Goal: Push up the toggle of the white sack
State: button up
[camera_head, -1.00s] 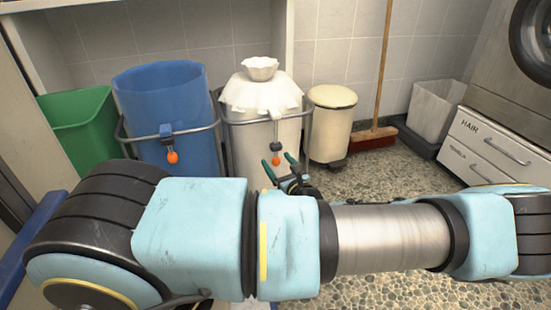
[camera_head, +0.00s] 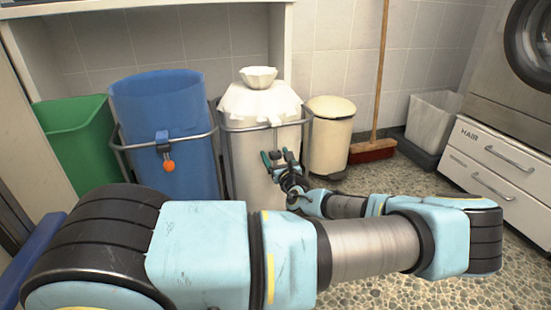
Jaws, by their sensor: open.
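The white sack (camera_head: 255,105) stands in a wire frame (camera_head: 222,124), its top gathered into a frilled neck (camera_head: 258,77). A cord hangs down its front to a dark toggle (camera_head: 275,154). The orange ball seen earlier below this toggle is now hidden behind my gripper. My gripper (camera_head: 277,159) is open in front of the sack, with one green-tipped finger on each side of the toggle. I cannot tell whether the fingers touch it.
A blue sack (camera_head: 165,105) with its own toggle and orange ball (camera_head: 168,166) stands left, beside a green bin (camera_head: 75,135). Pebbled floor lies open at lower right.

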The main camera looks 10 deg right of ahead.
jog(key=shift+w, duration=0.2)
grip_shut()
dwell(0.6)
dwell(0.8)
